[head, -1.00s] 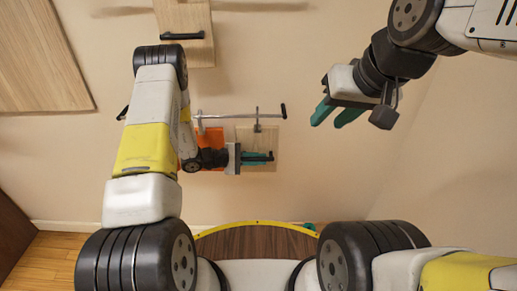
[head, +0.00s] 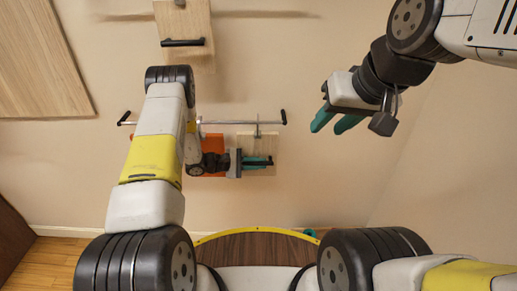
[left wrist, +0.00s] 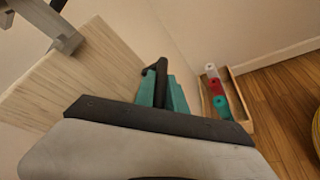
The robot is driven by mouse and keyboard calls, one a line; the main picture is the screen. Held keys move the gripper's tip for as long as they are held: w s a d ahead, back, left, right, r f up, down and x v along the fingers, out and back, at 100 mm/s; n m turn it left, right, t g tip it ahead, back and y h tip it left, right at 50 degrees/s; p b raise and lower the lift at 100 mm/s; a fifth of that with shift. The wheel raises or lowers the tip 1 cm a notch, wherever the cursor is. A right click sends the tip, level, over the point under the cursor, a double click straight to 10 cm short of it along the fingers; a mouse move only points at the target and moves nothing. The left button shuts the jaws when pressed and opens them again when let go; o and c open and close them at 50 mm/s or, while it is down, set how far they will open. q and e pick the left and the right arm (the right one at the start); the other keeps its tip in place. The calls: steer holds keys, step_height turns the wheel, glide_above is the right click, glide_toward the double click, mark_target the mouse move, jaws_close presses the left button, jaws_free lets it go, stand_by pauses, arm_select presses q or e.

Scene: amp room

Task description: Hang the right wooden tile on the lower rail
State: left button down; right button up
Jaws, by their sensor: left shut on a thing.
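The right wooden tile (head: 257,139), pale wood with a black handle, hangs flat-looking near the wall at the right part of the lower rail (head: 225,122). Its metal hook (head: 257,127) meets the rail in the head view; whether it rests on the rail is unclear. My left gripper (head: 257,162) is shut on the handle. The left wrist view shows the tile (left wrist: 85,70), its hook (left wrist: 66,40) at upper left, and the black handle (left wrist: 160,75) beside the teal fingers. My right gripper (head: 335,121) is raised at the right, fingers apart and empty.
An orange tile (head: 212,140) sits left of the wooden tile, partly behind my left arm. Another wooden tile (head: 183,22) with a handle is higher up. A wooden tray (left wrist: 240,105) with coloured objects stands on the floor. The wall at right is clear.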

arm_select(q)
steer(key=c, duration=1.3)
jaws_free()
steer(key=shift+f, duration=0.1)
steer(key=shift+a, duration=0.15)
steer(key=v, duration=0.7)
steer(key=shift+s+a+r, duration=0.1)
steer(key=shift+a+r, duration=0.1)
steer(key=shift+r, duration=0.05)
steer(key=s+d+r+m+g+y, duration=0.15)
steer(key=s+r+m, duration=0.35)
steer(key=r, duration=0.7)
steer(key=s+r+m+g+y, duration=0.25)
steer(key=s+r, duration=0.35)
steer(key=r, duration=0.5)
steer(key=s+a+r+m+t+y, duration=0.2)
steer(key=s+r, duration=0.4)
steer(key=s, duration=0.3)
steer(key=s+a+r+m+t+y, duration=0.2)
steer(key=s+a+r+t+y, duration=0.1)
steer(key=s+a+r+y, duration=0.3)
steer(key=s+a, duration=0.1)
steer(key=s, duration=0.1)
steer(key=shift+s+r+m+t, duration=0.35)
steer(key=shift+t, duration=0.05)
